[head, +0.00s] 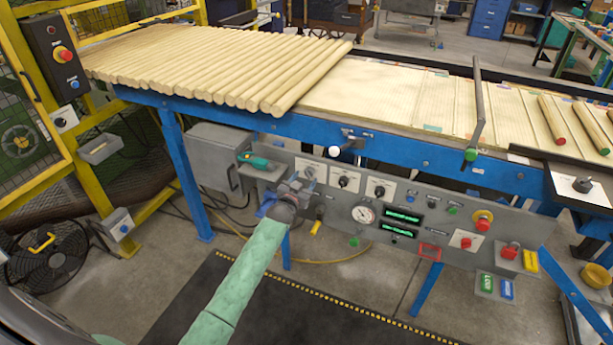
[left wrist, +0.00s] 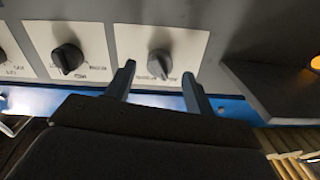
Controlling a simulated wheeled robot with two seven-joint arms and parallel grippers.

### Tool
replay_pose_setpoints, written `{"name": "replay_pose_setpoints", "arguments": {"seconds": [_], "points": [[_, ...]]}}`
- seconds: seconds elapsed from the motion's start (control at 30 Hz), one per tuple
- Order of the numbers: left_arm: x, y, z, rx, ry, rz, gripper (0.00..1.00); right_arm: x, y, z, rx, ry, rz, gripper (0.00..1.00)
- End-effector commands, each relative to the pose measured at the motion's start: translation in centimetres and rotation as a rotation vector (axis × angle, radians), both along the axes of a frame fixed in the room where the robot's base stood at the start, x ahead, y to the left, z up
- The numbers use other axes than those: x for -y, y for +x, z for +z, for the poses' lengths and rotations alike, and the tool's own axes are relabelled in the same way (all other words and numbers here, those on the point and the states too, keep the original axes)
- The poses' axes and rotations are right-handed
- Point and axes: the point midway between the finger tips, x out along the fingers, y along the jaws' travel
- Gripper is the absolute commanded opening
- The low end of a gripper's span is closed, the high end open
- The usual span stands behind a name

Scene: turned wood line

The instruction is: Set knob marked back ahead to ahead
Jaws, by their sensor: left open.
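Three knobs on white plates sit in a row on the grey control panel: a light grey knob (head: 309,171), a black knob (head: 343,180) and another black knob (head: 380,188). Their markings are too small or blurred to read surely, so I cannot confirm which says back ahead. My left gripper (head: 294,184) is at the panel by the grey knob. The left wrist view looks upside down; there the grey knob (left wrist: 160,62) appears between the open fingertips (left wrist: 158,73), and the middle black knob (left wrist: 68,58) is beside them. Contact cannot be told. My right gripper is out of view.
A grey shelf (head: 262,170) with a green tool juts out left of the knobs. A gauge (head: 363,214), lit displays and red buttons lie to the right. The blue conveyor beam (head: 400,150) runs above, carrying wooden rods (head: 215,65).

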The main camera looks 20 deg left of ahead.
Motion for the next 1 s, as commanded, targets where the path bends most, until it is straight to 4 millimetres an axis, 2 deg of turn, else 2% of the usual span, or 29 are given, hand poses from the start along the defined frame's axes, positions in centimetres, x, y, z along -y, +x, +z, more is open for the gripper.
{"name": "replay_pose_setpoints", "arguments": {"seconds": [0.2, 0.57, 0.8, 1.0], "points": [[0.0, 1.9, 0.1, -0.001, 0.0, 0.0, 0.54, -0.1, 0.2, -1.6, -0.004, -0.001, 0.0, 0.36], [0.0, 2.2, -0.1, -0.001, 0.0, 0.0, 0.54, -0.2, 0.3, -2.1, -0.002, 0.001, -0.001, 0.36], [0.0, 2.2, 0.0, -0.001, 0.0, 0.0, 0.09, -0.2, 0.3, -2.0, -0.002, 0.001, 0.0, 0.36], [0.0, 2.2, 0.0, -0.001, 0.009, 0.0, 0.09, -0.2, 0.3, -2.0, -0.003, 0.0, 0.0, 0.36]]}}
